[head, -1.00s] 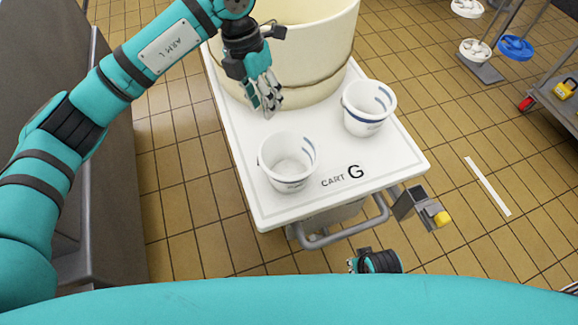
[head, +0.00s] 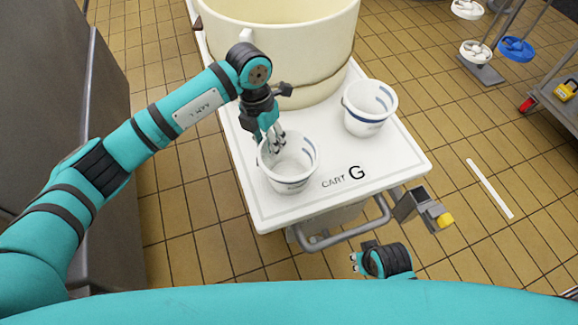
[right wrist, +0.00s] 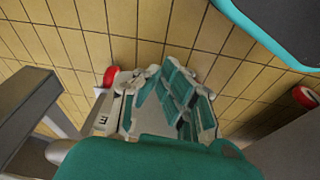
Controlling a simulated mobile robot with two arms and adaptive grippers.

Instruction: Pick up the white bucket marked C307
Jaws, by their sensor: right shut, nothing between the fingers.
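Two white buckets stand upright on the white cart top, a nearer left one (head: 288,177) and a farther right one (head: 368,117). Both have blue marks; no C307 marking is readable on either. My left gripper (head: 276,148) points down at the back-left rim of the nearer bucket, its fingertips overlapping the opening. Whether it touches the rim, and how far its fingers are apart, I cannot tell. My right gripper (head: 356,264) is low in front of the cart, away from the buckets. It is shut and empty, and also fills the right wrist view (right wrist: 170,102).
A large cream vat (head: 290,45) stands on the cart (head: 250,205) behind the buckets. A grey handle (head: 345,238) and a yellow-tipped box (head: 424,210) project from its front. A grey cabinet (head: 60,110) is at left.

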